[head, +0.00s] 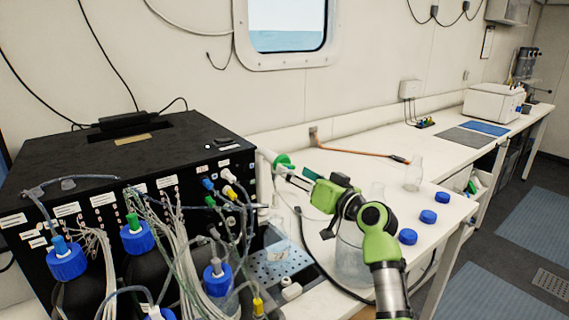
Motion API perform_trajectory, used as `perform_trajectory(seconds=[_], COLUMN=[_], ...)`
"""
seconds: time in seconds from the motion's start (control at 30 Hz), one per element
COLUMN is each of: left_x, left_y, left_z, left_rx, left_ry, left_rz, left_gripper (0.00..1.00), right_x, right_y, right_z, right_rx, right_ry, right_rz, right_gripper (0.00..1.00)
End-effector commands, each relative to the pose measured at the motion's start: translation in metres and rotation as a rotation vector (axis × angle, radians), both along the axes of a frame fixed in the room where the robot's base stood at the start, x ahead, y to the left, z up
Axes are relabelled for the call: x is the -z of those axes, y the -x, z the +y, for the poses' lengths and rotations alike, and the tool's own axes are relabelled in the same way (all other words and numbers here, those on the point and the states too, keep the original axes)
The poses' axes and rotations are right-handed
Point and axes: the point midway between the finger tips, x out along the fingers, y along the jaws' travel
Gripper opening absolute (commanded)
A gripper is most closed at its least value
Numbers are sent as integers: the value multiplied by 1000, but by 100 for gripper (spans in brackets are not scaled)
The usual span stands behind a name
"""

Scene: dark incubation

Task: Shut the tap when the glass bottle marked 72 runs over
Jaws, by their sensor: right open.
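A tap (267,155) with a white body and a green part juts out at the right side of the black cabinet. Below it a clear glass bottle (279,246) stands on a perforated blue tray (262,273). I cannot read a 72 on any bottle or tell how full this one is. My right gripper (293,178), green and black, is open with its fingers pointing left, close to the tap's green part. I cannot tell whether they touch. My left gripper is not in view.
A large glass bottle (350,262) stands partly hidden behind my right arm. A smaller one (414,174) and several blue caps (428,216) are on the white bench (452,205). The black cabinet (120,165) with blue-capped bottles (66,260) and tubing fills the left.

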Motion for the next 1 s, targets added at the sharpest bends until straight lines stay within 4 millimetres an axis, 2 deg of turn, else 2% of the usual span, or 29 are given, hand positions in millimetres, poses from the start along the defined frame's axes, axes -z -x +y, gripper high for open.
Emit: perform_trajectory(seconds=[0.2, 0.4, 0.83, 0.9, 1.0], left_x=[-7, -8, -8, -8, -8], left_y=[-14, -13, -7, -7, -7], left_z=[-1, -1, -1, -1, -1], left_rx=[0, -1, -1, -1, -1], left_ry=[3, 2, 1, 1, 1], left_rz=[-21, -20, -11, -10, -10], left_gripper=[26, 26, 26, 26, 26], right_x=[-1, -1, 0, 0, 0], right_y=[-27, -41, -46, -46, -46], right_z=[21, 30, 33, 33, 33], right_rx=[-1, 0, 0, 0, 0], right_ry=[0, -1, 0, 1, 0], right_rz=[1, -1, -1, -1, 0], right_gripper=[56, 56, 56, 37, 17])
